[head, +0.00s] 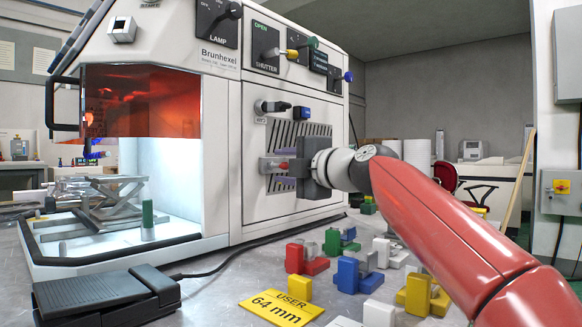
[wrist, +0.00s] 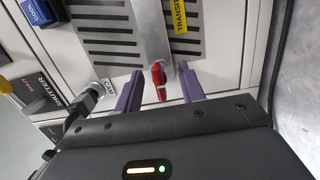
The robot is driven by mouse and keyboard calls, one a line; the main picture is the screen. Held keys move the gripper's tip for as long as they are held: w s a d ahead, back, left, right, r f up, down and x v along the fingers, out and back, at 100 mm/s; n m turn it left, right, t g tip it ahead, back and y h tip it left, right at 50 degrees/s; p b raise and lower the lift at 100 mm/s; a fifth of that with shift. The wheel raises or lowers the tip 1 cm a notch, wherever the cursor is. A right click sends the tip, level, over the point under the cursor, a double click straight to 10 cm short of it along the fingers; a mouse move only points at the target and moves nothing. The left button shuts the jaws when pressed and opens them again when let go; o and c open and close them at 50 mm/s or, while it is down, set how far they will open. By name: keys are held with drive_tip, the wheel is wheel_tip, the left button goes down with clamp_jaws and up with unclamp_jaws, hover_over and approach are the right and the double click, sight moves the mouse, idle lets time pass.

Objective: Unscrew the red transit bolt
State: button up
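The red transit bolt (wrist: 158,78) sits on a grey metal bar (wrist: 153,35) on the machine's slotted side panel. In the head view a small red part of the bolt (head: 284,165) shows just left of my gripper (head: 292,177). In the wrist view my gripper (wrist: 160,72) is open, with one purple finger on each side of the bolt. Gaps show between the bolt and both fingers. The bolt's far end against the panel is hard to make out.
A yellow label (wrist: 180,14) reads "TRANSIT" beside the bar. The shutter switch (wrist: 38,92) and a blue COOL switch (wrist: 38,10) are on the machine. Coloured blocks (head: 306,259), a yellow 64 mm card (head: 281,307) and a black pedal (head: 106,296) lie on the bench below.

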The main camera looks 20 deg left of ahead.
drive_tip(key=shift+d, duration=0.15)
drive_tip(key=v, duration=0.3)
drive_tip(key=shift+d, duration=0.4)
